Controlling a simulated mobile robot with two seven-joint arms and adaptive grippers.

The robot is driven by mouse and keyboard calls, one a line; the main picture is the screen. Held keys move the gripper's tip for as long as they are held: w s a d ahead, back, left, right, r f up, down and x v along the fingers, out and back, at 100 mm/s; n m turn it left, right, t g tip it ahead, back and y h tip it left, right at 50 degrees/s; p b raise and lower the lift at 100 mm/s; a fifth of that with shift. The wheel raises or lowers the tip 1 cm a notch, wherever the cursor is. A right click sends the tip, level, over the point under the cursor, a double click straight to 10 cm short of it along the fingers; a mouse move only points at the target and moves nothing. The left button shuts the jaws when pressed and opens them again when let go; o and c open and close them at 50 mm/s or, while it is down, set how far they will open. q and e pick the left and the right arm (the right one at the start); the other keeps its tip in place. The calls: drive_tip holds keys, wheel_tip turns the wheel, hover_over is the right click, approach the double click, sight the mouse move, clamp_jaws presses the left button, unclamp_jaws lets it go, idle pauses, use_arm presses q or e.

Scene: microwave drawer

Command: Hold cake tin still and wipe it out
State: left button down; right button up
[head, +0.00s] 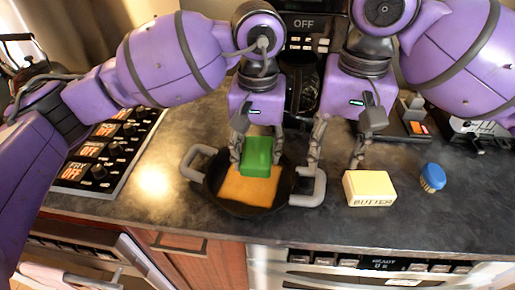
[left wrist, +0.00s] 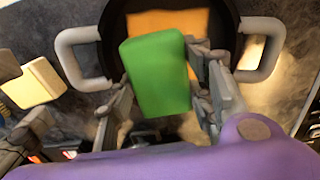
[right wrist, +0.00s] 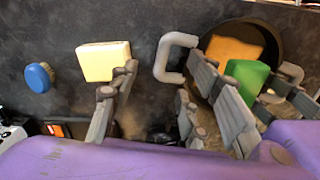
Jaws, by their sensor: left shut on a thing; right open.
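The cake tin (head: 222,199) is a dark round pan with two grey loop handles, standing on the counter. A flat orange patch (head: 250,192) covers part of its floor. My left gripper (head: 254,164) is shut on a green sponge-like block (head: 258,152) over the tin; the block hides part of the orange patch. The block also shows between the fingers in the left wrist view (left wrist: 157,78). Whether it touches the tin's floor I cannot tell. My right gripper (head: 335,163) is open and empty, behind the right handle (head: 308,190) and the butter, apart from both.
A pale butter block (head: 369,189) lies right of the tin, with a blue-topped brush (head: 432,177) beyond it. A stove control panel (head: 105,150) is at the left. The counter's front edge runs close before the tin. Dark appliances stand behind.

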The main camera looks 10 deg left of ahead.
sight(322, 179)
drive_tip(key=shift+c, duration=1)
drive_tip(key=w+f, duration=0.2)
drive_tip(key=f, duration=0.1)
drive_tip(key=shift+w+f, duration=0.3)
drive_tip(key=shift+f, duration=4.35)
drive_tip(key=c, duration=0.9)
